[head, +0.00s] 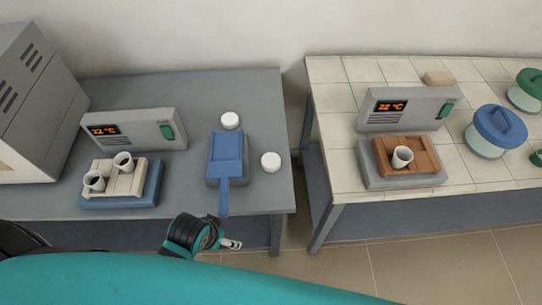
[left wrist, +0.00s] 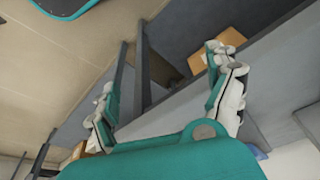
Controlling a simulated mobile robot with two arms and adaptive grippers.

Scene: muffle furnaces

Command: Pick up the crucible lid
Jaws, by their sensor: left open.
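Two small white round pieces that look like crucible lids lie on the grey table: one (head: 230,120) behind the blue handled piece, one (head: 271,162) to its right near the table's right edge. My left gripper (head: 231,243) is low in front of the table's front edge, apart from both lids. In the left wrist view its two fingers (left wrist: 160,70) are spread apart with nothing between them. No lid can be made out in that view. My right gripper is not in view.
On the grey table (head: 265,90) are a blue handled piece (head: 226,146), a 22 °C controller (head: 150,130), and two crucibles (head: 94,181) (head: 123,162) on a pale block. A furnace (head: 40,110) stands left. The tiled table (head: 335,75) holds another crucible (head: 402,158) and blue-lidded jar (head: 497,130).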

